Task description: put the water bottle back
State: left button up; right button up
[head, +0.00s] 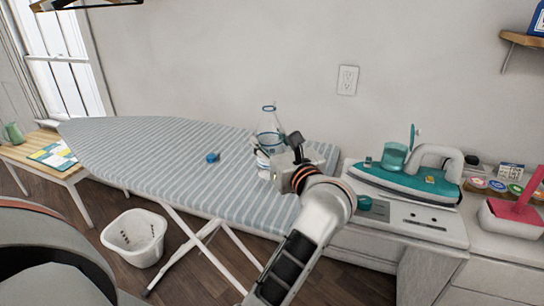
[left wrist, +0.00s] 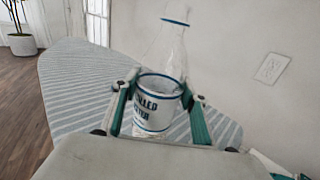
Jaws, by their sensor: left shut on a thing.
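The water bottle (head: 269,122) is clear, with a blue rim at its mouth and a white label, and stands roughly upright over the ironing board. In the left wrist view the bottle (left wrist: 154,108) sits between my fingers, its blue-lettered label facing me. My left gripper (head: 279,163) is shut on its labelled lower part; in the left wrist view the gripper (left wrist: 160,92) has a finger on each side. The gripper hides part of the bottle's base, so I cannot tell whether it touches the board. My right gripper is out of view.
The striped ironing board (head: 150,150) is mostly clear, with a small blue cap (head: 212,157) on it. A teal iron (head: 405,178) rests on the white cabinet (head: 420,228) to the right. A white basket (head: 134,240) stands on the floor. The wall is close behind.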

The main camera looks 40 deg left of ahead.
aim_at(270, 152)
pick_arm(q)
notch_tip(270, 152, down, 4)
jog(key=shift+r+b, duration=0.25)
jog(key=shift+b, duration=0.5)
jog(key=shift+f, duration=0.35)
jog(key=shift+r, duration=0.3)
jog(key=shift+f, duration=0.25)
jog(key=o, duration=1.4)
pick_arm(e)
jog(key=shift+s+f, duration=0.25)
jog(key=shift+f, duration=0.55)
